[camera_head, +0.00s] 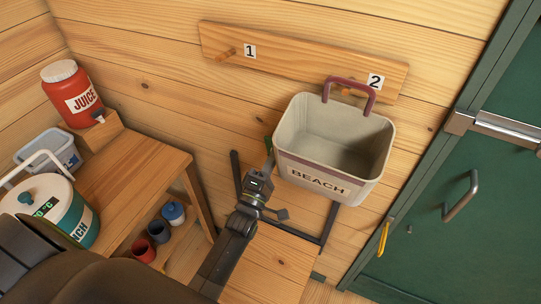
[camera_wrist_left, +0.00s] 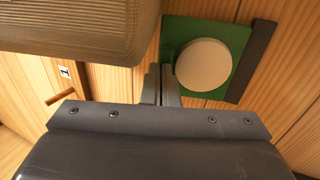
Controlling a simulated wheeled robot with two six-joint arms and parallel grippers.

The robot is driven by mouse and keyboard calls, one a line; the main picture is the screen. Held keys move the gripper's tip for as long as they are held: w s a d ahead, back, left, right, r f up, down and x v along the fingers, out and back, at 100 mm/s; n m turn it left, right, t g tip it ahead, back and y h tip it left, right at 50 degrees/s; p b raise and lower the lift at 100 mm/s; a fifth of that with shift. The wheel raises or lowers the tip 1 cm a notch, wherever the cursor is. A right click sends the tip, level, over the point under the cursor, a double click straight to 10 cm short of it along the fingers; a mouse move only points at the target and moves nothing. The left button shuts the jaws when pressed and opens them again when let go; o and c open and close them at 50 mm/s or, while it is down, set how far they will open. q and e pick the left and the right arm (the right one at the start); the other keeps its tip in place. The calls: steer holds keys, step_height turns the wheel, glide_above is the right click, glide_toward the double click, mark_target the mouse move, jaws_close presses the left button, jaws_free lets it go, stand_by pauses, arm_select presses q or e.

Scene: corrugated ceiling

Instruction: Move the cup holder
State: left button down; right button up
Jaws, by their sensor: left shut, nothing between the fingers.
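A light grey bin marked BEACH (camera_head: 315,180) hangs by its dark red handle (camera_head: 349,86) at the peg labelled 2. I cannot tell whether this bin is the cup holder of the task. My left gripper (camera_head: 270,163) is shut and empty, just left of the bin and partly beside its lower left side. In the left wrist view, the shut fingers (camera_wrist_left: 161,84) are close to a round pale button (camera_wrist_left: 204,65) on a green plate (camera_wrist_left: 178,30). I cannot tell if they touch it. The bin's side (camera_wrist_left: 80,30) fills the upper left there.
A wooden table (camera_head: 135,180) at left bears a red juice dispenser (camera_head: 75,95), a light blue tub (camera_head: 50,150) and a teal cooler (camera_head: 75,212). Several cups (camera_head: 159,230) stand on its lower shelf. Peg 1 (camera_head: 225,54) is bare. A green door (camera_head: 440,230) is at right.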

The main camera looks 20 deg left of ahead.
arm_select(q)
steer(key=shift+w+r+p, duration=0.25)
steer(key=shift+w+r, duration=0.2)
steer(key=shift+w, duration=0.15)
steer(key=shift+w+r+p, duration=0.25)
steer(key=shift+w+r, duration=0.15)
steer(key=shift+w, duration=0.2)
steer(key=shift+r, duration=0.2)
